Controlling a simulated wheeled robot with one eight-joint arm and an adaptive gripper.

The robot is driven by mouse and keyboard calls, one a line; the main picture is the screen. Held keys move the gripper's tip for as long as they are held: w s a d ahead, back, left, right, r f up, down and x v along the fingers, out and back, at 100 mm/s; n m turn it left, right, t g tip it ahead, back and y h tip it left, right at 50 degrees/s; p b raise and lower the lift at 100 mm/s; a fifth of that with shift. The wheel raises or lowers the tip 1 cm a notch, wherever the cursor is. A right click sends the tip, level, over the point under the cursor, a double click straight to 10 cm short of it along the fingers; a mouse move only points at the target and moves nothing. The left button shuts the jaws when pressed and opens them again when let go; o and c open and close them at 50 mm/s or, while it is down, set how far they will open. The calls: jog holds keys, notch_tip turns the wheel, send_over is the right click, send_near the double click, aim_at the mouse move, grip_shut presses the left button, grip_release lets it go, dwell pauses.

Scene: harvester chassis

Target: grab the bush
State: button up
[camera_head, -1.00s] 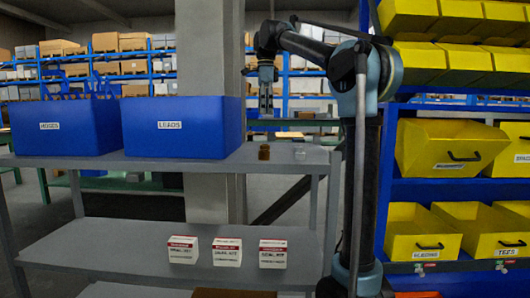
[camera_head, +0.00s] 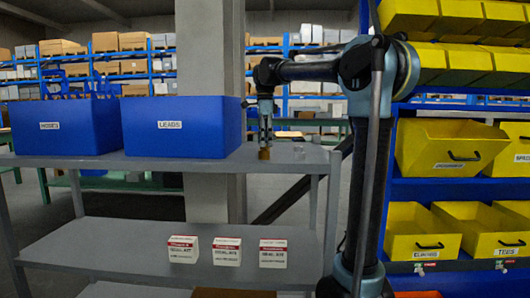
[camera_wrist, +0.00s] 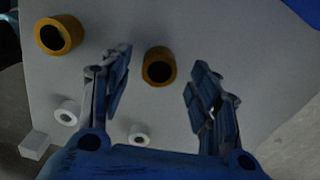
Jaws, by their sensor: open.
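A bronze hollow bush (camera_wrist: 160,54) stands on the grey shelf between my gripper's fingers in the wrist view. A second, similar bush (camera_wrist: 71,31) stands apart at the upper left, outside the fingers. In the head view, bronze shows (camera_head: 264,155) right below my gripper (camera_head: 265,143); the two bushes cannot be told apart there. My gripper points down, its blue-grey fingers spread on either side of the bush with gaps visible on both sides. Nothing is held.
Two small white rings (camera_wrist: 67,112) (camera_wrist: 139,137) and a pale block (camera_wrist: 37,144) lie close by on the shelf (camera_head: 200,171). A blue LEADS bin (camera_head: 180,128) stands left of my gripper. White boxes (camera_head: 228,251) sit on the lower shelf; yellow bins (camera_head: 450,147) rack up at the right.

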jog(key=shift+f, duration=0.9)
jog(key=c, duration=1.2)
jog(key=shift+r, duration=0.15)
